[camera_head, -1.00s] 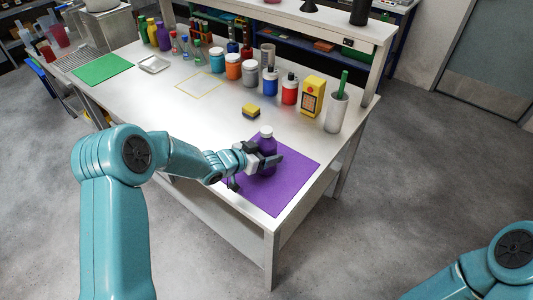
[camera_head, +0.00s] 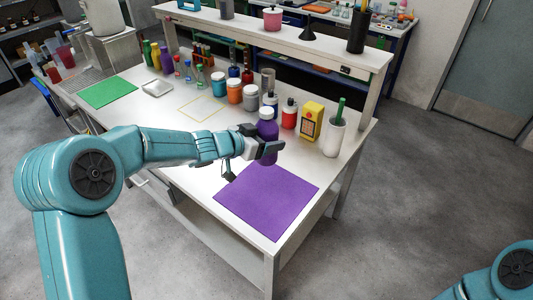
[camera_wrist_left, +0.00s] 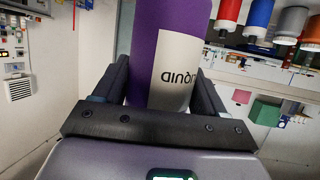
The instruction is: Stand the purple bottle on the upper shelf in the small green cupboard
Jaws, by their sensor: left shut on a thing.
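The purple bottle (camera_head: 267,128) with a white cap is upright in my left gripper (camera_head: 268,150), above the table and behind the purple mat (camera_head: 268,200). In the left wrist view, the purple bottle (camera_wrist_left: 172,35) with its white label sits between the two dark fingers of the left gripper (camera_wrist_left: 163,88), which press on its sides. My right gripper is out of view; only part of the right arm shows at the lower right.
Several jars and bottles, such as the orange jar (camera_head: 235,92), stand in a row behind the held bottle. A yellow box (camera_head: 311,121) and a white cup (camera_head: 334,137) are to its right. A raised shelf (camera_head: 290,47) runs along the table's back. The purple mat is clear.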

